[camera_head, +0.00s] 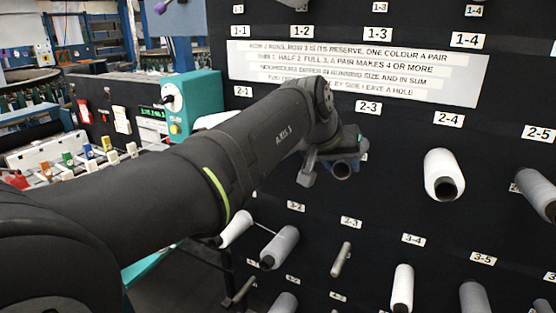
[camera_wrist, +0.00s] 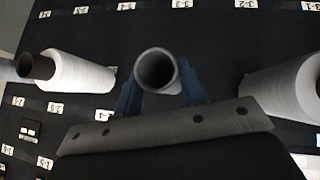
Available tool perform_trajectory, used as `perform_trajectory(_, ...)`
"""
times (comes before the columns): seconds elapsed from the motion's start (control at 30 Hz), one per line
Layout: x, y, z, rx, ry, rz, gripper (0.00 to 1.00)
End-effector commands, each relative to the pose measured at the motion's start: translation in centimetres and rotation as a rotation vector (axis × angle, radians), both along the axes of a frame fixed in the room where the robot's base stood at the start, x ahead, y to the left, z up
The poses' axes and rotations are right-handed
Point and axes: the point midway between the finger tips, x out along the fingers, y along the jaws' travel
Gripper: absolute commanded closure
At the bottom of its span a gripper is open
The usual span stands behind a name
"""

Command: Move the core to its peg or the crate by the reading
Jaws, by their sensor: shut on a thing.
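My gripper (camera_head: 335,150) is in front of the black board, below the label 2-3. In the wrist view my gripper (camera_wrist: 158,88) has its blue fingers shut on a bare grey core (camera_wrist: 157,70), a hollow tube with its open end facing the camera. In the head view the core (camera_head: 342,170) shows only its end; the wrist hides the rest. I cannot tell whether it sits on a peg. A thin bare peg (camera_head: 340,260) shows below the label 3-3. I cannot make out the crate.
White spools stand close on both sides in the wrist view, left (camera_wrist: 78,72) and right (camera_wrist: 285,90). A white spool (camera_head: 443,175) sits below 2-4. A partly hidden rule sign (camera_head: 350,70) is above.

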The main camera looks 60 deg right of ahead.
Motion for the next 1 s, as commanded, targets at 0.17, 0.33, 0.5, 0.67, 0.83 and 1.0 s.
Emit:
perform_trajectory(0.17, 0.01, 0.0, 0.03, -0.001, 0.0, 0.0, 1.0)
perform_trajectory(0.33, 0.0, -0.25, -0.03, 0.0, 0.0, 0.0, 1.0)
perform_trajectory(0.5, 0.0, -0.75, -0.07, -0.001, 0.0, 0.0, 1.0)
perform_trajectory(0.67, 0.0, -0.71, -0.05, -0.001, 0.0, 0.0, 0.38)
perform_trajectory(0.83, 0.01, -0.7, -0.07, 0.0, 0.0, 0.0, 0.38)
perform_trajectory(1.0, 0.1, -0.47, 0.24, -0.001, 0.0, 0.0, 0.38)
